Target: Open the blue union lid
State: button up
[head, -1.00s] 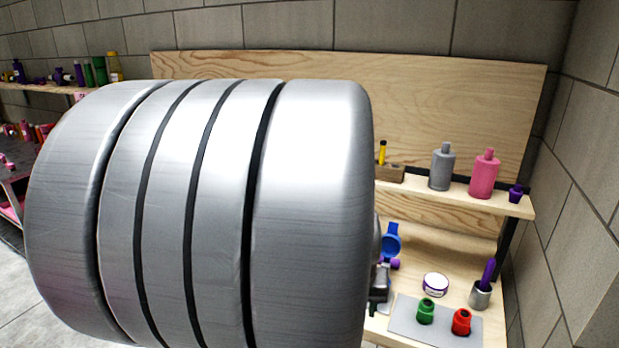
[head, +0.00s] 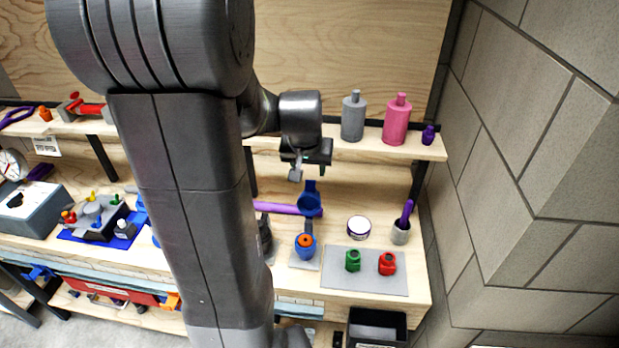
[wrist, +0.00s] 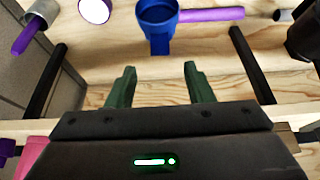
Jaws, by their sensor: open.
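The blue union (head: 305,250) stands on the bench, with an orange ring showing in its top. A blue round lid with a tab (head: 310,203) shows just behind and above it, raised with the tab upward; the orange ring is uncovered. In the wrist view the blue lid (wrist: 158,14) is at the top centre, its tab pointing toward my gripper. My gripper (wrist: 157,80) is open and empty, its two green fingers apart. In the head view my gripper (head: 297,172) hangs above and slightly left of the lid, not touching it. The joint between lid and union is unclear.
A purple bar (head: 288,209) lies left of the lid. A white round tin (head: 358,228) and a grey cup (head: 401,233) stand to the right. Green (head: 353,261) and red (head: 387,264) fittings stand on a grey mat. The shelf holds grey (head: 353,118) and pink (head: 397,120) bottles.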

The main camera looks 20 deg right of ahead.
aim_at(310, 182)
jog(key=shift+p+x, duration=0.3)
jog(key=shift+x, duration=3.25)
grip_shut()
